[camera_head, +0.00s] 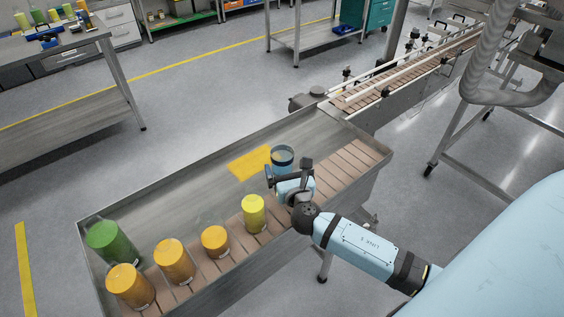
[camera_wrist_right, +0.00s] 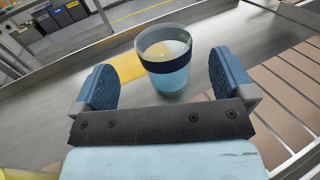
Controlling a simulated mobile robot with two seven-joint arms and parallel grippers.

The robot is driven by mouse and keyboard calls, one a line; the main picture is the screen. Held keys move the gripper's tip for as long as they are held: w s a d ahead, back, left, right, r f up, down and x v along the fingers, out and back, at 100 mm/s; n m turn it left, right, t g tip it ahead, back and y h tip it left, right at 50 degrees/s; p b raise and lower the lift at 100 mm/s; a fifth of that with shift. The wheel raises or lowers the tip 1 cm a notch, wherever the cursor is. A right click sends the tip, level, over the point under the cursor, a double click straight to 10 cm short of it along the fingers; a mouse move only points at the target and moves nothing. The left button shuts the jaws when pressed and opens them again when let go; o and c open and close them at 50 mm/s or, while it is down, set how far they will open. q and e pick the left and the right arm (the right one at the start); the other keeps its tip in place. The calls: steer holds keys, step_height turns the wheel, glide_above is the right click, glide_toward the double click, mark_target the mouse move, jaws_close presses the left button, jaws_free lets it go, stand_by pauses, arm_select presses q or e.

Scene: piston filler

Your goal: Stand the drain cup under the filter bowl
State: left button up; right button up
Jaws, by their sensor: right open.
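A clear cup with a dark blue band and a light blue lower part (camera_head: 282,153), apparently the drain cup, stands upright on the grey metal surface beside a yellow patch. My right gripper (camera_head: 288,172) is open just in front of it. In the right wrist view the cup (camera_wrist_right: 165,65) shows between and slightly beyond the two spread blue fingers of the right gripper (camera_wrist_right: 163,82), with gaps on both sides. I cannot make out the filter bowl in either view. My left gripper is not in view.
The yellow patch (camera_head: 250,163) lies flat left of the cup. A yellow cylinder (camera_head: 253,213), several orange ones (camera_head: 174,262) and a green one (camera_head: 108,242) stand toward the lower left. A raised metal rim (camera_head: 200,182) edges the table. A conveyor (camera_head: 410,68) runs off behind.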

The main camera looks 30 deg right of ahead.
mark_target(286, 160)
steer(key=shift+w+d+r, duration=0.15)
steer(key=shift+w+d, duration=0.1)
steer(key=shift+w, duration=0.3)
steer(key=x, duration=0.4)
steer(key=shift+w+d, duration=0.15)
steer(key=shift+d, duration=0.05)
steer(key=shift+c, duration=0.5)
steer(key=c, duration=1)
steer(key=shift+o, duration=0.2)
